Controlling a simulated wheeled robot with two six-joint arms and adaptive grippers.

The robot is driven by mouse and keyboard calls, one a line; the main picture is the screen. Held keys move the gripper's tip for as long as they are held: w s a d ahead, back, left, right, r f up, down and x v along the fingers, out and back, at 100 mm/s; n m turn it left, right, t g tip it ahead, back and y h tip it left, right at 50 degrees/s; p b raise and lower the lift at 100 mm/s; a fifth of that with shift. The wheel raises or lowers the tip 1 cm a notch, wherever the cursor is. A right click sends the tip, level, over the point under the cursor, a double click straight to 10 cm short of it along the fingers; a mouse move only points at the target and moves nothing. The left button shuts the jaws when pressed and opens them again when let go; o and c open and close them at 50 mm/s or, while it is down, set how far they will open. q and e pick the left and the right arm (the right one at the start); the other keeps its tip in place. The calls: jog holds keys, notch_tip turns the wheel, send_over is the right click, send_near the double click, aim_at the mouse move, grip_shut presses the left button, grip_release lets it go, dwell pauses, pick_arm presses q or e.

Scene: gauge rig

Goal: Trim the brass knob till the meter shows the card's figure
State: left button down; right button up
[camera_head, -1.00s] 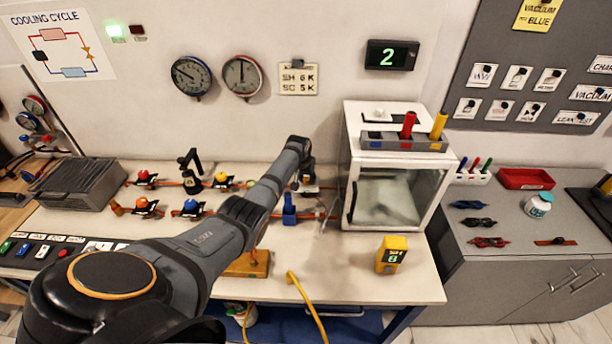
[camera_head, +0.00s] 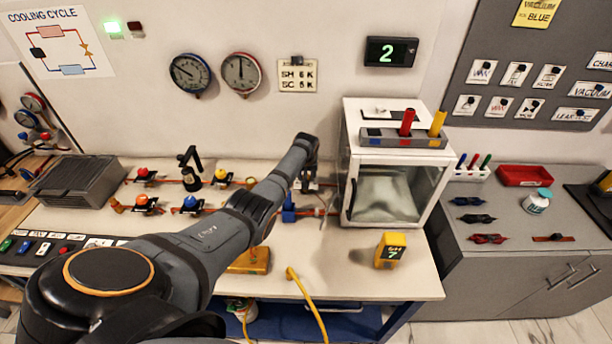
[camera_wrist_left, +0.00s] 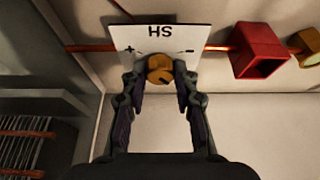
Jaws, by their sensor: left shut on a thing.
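The brass knob (camera_wrist_left: 159,68) sits on a white plate (camera_wrist_left: 126,38) marked SH, + and −, seen upside down in the left wrist view. My left gripper (camera_wrist_left: 160,78) is shut on the knob, one finger at each side. A dark mark on the knob points to the lower right. In the head view my left gripper (camera_head: 308,184) is at the pipework left of the glass-fronted cabinet, and the knob is hidden. The yellow meter (camera_head: 390,250) on the bench reads 7. The card (camera_head: 297,75) on the wall reads SH 6 K, SC 5 K. My right gripper is out of view.
A glass-fronted white cabinet (camera_head: 398,150) stands close right of my left gripper. A wall display (camera_head: 391,52) shows a green 2. A yellow hose (camera_head: 305,300) hangs over the front edge.

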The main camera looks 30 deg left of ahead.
pick_arm(q)
jog(key=c, duration=1)
grip_release()
jog(key=shift+r, duration=0.1)
jog(key=v, duration=1.1)
jog(key=shift+s+d+r, duration=0.15)
jog(key=shift+s+r, duration=0.05)
jog(key=shift+r, duration=0.15)
